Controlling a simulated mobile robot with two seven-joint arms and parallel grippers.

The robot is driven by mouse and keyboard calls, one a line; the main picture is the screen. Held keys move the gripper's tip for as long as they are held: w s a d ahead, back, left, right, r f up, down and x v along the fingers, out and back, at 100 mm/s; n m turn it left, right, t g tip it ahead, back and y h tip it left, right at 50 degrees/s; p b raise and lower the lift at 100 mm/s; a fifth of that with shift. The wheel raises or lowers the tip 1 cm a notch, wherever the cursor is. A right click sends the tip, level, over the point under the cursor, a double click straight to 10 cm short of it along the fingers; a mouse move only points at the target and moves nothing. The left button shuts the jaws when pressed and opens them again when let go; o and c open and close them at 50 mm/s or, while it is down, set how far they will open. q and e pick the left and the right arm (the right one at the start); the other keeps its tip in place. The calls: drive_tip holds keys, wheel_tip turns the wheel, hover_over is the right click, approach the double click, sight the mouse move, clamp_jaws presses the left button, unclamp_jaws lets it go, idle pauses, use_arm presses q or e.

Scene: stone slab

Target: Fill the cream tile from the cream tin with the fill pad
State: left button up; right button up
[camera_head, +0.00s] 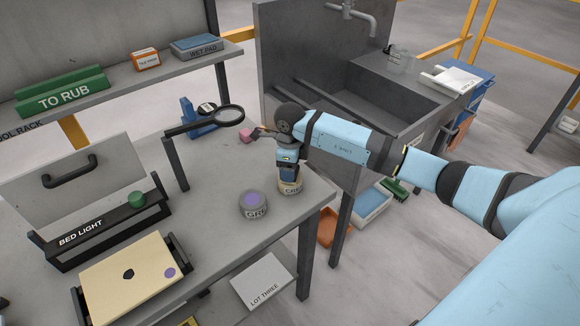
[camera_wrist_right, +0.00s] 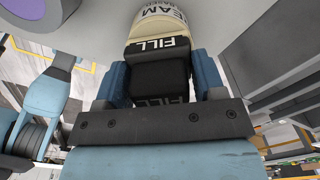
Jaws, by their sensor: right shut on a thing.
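The cream tile (camera_head: 118,284) lies at the front left on the bench, with a dark spot near its middle and a purple spot near its right corner. The cream tin (camera_head: 290,187) stands near the bench's right edge, its label partly showing. My right gripper (camera_head: 288,173) is directly above it, pointing down. In the right wrist view, the gripper (camera_wrist_right: 160,85) is shut on the dark fill pad (camera_wrist_right: 160,70), marked FILL, with the cream tin (camera_wrist_right: 158,22) just beyond it. I cannot tell whether the pad touches the tin's contents. My left gripper is out of view.
A second tin (camera_head: 253,206) with purple contents stands just left of the cream tin. A magnifier (camera_head: 229,115) on a post and a pink block (camera_head: 247,136) are behind. The bed light (camera_head: 105,228) stands behind the tile. A sink (camera_head: 385,105) is at right.

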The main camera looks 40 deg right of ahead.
idle(0.6)
drive_tip(key=shift+r+p, duration=1.95)
drive_tip(key=shift+r, duration=1.55)
